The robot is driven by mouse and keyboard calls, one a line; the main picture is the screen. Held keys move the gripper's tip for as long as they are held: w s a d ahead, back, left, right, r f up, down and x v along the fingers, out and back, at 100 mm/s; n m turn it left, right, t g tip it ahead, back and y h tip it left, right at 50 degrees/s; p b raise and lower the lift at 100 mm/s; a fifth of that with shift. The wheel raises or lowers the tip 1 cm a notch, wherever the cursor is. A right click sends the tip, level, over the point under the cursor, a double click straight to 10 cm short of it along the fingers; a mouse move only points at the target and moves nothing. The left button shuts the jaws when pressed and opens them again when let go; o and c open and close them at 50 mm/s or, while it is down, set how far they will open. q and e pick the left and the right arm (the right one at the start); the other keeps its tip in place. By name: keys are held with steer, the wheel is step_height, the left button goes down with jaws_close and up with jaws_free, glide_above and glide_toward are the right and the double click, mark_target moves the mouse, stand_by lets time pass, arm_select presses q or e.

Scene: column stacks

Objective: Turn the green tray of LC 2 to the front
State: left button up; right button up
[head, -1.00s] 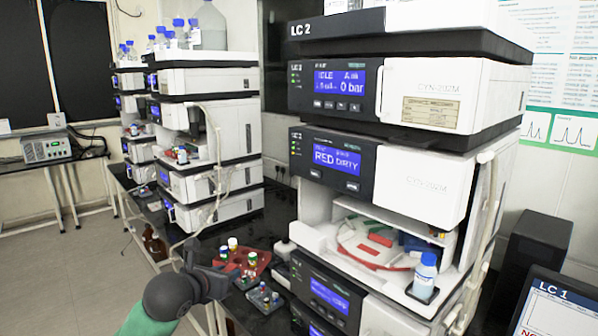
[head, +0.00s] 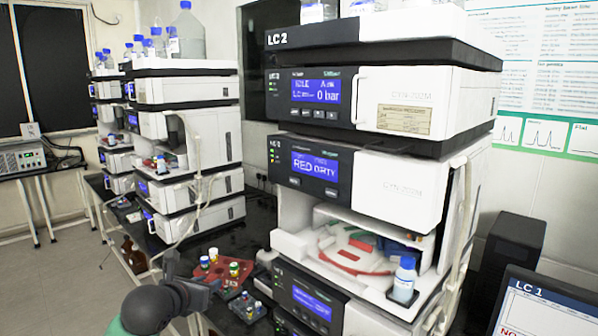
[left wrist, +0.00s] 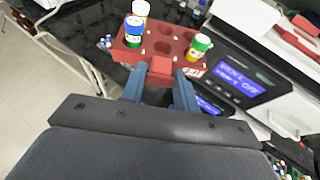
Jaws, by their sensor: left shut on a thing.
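The LC 2 stack (head: 410,185) stands at the centre right. My left gripper (head: 184,286) is low at the left, outside the bay. In the left wrist view its fingers (left wrist: 160,85) are shut on the tab of a red vial rack (left wrist: 165,48) holding vials with white, blue and green caps. The rack also shows in the head view (head: 222,270). My right gripper is in neither view.
A small grey vial rack (head: 247,308) is beside the red one. A blue-capped bottle (head: 404,280) stands at the bay's right front. Another instrument stack (head: 190,150) is behind left. A monitor (head: 545,305) is at lower right.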

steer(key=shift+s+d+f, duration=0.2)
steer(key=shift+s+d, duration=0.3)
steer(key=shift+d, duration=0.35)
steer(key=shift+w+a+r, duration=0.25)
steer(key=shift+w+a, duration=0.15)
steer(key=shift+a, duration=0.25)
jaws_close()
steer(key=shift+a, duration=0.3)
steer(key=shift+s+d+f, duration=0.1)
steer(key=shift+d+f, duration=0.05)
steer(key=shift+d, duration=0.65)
